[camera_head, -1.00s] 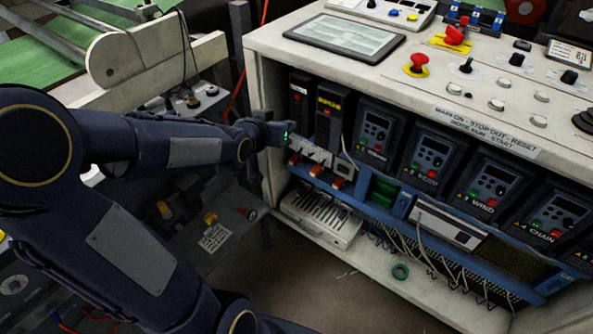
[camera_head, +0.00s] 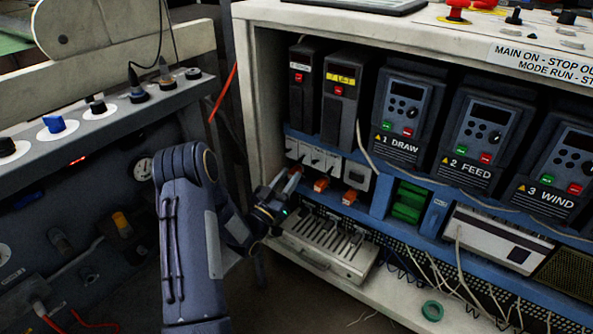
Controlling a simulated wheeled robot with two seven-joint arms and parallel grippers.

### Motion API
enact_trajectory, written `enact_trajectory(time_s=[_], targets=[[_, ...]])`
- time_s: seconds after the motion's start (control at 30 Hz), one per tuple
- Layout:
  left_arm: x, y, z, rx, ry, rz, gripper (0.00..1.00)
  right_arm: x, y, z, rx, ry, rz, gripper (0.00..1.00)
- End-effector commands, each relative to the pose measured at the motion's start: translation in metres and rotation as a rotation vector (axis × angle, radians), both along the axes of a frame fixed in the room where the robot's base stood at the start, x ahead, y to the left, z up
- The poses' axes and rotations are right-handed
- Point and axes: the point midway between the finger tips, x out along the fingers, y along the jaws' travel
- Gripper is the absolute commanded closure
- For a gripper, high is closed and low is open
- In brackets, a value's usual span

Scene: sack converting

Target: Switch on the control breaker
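A row of white breakers (camera_head: 318,158) sits on the blue rail in the open cabinet, below two tall black modules. Orange levers hang under them, one in the middle (camera_head: 320,185) and one farther right (camera_head: 349,196). Lettering on the breakers is too small to read, so I cannot tell which is the control breaker. My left gripper (camera_head: 284,184) is at the left end of the row, its fingertips at or just in front of the leftmost lever, which they partly hide. I cannot tell whether they touch it or how far they are open. My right gripper is not in view.
Drives marked 1 DRAW (camera_head: 405,113), 2 FEED (camera_head: 482,142) and 3 WIND (camera_head: 560,170) stand right of the black modules (camera_head: 340,98). A slotted power supply (camera_head: 322,243) lies below the breakers. Loose wires hang at lower right. A knobbed panel (camera_head: 95,125) stands left.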

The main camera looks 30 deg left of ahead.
Motion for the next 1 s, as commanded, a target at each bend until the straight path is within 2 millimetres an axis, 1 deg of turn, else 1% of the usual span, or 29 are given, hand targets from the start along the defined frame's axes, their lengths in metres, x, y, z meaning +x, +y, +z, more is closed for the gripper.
enact_trajectory(time_s=[0.03, 0.1, 0.2, 0.3, 0.43, 0.63, 0.67, 0.9, 1.0], targets=[[0.009, -0.002, 0.002, 0.003, -0.004, -0.003, 0.67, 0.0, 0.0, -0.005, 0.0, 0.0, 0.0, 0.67], [0.019, -0.002, 0.007, 0.002, -0.004, -0.001, 0.67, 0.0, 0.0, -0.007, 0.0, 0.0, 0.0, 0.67], [0.032, -0.003, 0.012, 0.002, -0.003, -0.002, 0.67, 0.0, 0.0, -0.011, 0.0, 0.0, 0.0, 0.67], [0.04, -0.004, 0.015, 0.001, -0.001, 0.0, 0.67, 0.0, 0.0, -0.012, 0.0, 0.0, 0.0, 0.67], [0.045, -0.004, 0.018, 0.0, 0.001, 0.0, 0.67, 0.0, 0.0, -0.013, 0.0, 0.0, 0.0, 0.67], [0.045, -0.004, 0.018, 0.0, 0.001, 0.001, 0.67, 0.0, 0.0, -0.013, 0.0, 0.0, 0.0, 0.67], [0.045, -0.004, 0.018, 0.0, 0.001, 0.001, 0.69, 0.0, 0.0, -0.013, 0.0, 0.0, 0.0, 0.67], [0.045, -0.004, 0.018, 0.0, 0.001, 0.001, 1.0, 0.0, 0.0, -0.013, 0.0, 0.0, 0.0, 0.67], [0.045, -0.004, 0.018, 0.0, 0.001, 0.001, 1.0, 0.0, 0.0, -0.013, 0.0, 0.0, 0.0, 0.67]])
